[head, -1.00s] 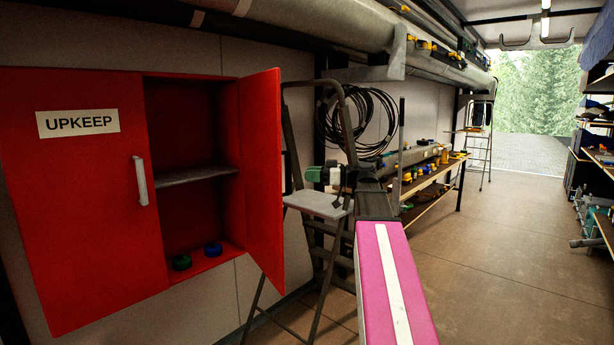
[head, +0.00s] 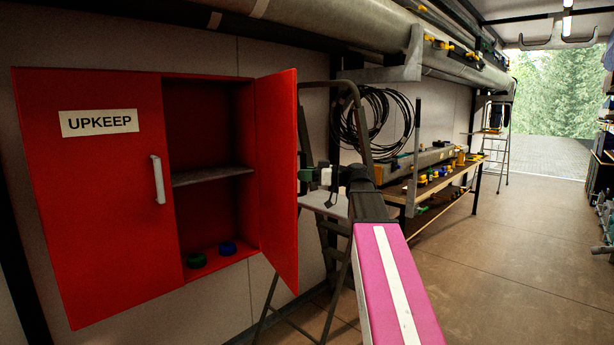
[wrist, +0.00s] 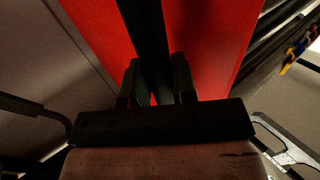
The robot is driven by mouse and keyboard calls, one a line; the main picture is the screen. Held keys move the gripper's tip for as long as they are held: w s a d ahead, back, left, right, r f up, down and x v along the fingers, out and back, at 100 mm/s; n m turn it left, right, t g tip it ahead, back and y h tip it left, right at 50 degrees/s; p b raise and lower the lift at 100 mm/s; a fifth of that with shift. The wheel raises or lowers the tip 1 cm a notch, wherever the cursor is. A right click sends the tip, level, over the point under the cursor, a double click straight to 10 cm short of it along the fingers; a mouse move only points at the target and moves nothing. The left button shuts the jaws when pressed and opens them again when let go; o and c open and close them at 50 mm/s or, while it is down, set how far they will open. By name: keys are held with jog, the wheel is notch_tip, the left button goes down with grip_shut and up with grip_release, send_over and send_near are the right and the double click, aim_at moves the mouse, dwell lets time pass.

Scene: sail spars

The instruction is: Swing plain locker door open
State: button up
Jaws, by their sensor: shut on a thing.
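The red locker's plain right-hand door (head: 278,180) stands wide open in the head view, jutting out from the wall. It also fills much of the wrist view as a red panel (wrist: 215,45). My gripper (head: 304,175) is at the door's outer side, about mid-height. In the wrist view its two fingers (wrist: 158,88) are closed on a dark upright bar (wrist: 146,35), which looks like the door's handle in shadow. The handle is hidden in the head view.
The left door (head: 95,190), labelled UPKEEP, is shut. Inside the locker are a shelf (head: 210,175), a green cap (head: 196,260) and a blue cap (head: 227,248). A stepladder (head: 345,240) stands close behind my arm. Open floor (head: 500,270) lies to the right.

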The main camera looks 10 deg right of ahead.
jog(key=w+d, duration=0.4)
jog(key=d, duration=0.2)
jog(key=shift+w+d, duration=0.25)
jog(key=shift+d, duration=0.1)
dwell(0.5)
jog(key=shift+w+d, duration=0.4)
jog(key=shift+w, duration=0.05)
jog(key=o, duration=0.9)
jog(key=shift+s, duration=0.1)
jog(key=shift+o, duration=0.2)
